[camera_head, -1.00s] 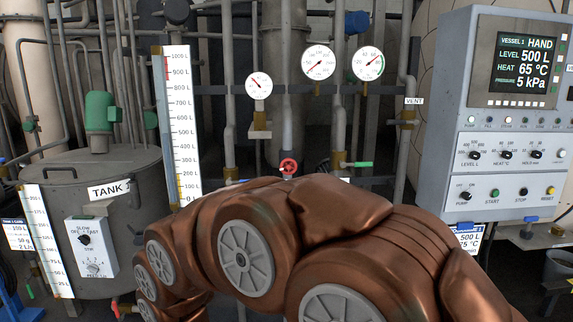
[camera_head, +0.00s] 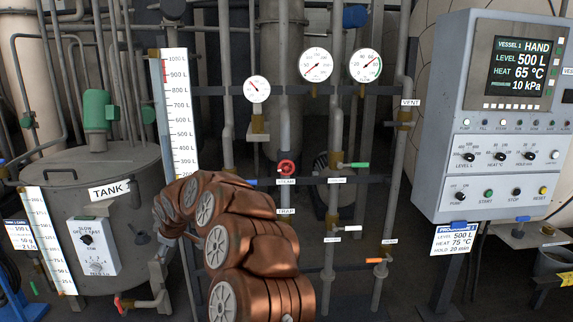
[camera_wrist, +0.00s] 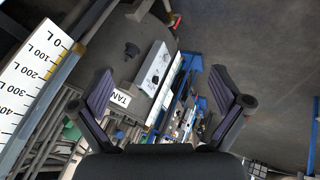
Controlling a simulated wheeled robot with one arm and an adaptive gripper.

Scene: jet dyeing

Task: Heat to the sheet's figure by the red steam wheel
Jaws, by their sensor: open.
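The red steam wheel (camera_head: 287,168) sits on a vertical pipe in the middle of the head view, with a small label under it. The sheet (camera_head: 456,238) hangs below the control panel and reads 500 L, heat 75 °C, hold 20 min. The panel display (camera_head: 521,67) reads HAND, level 500 L, heat 65 °C, pressure 10 kPa. My gripper (camera_wrist: 160,72) is open and empty in the wrist view, its fingers wide apart. The wheel does not show between them; they face the tank side. In the head view my arm bends left, below the wheel, and hides the gripper.
A grey tank (camera_head: 130,160) with a switch box (camera_head: 94,246) stands at left. A tall level scale (camera_head: 181,115) rises beside it. Round gauges (camera_head: 317,65) hang above the pipes. Green, white and orange valve handles (camera_head: 377,261) stick out right of the wheel.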

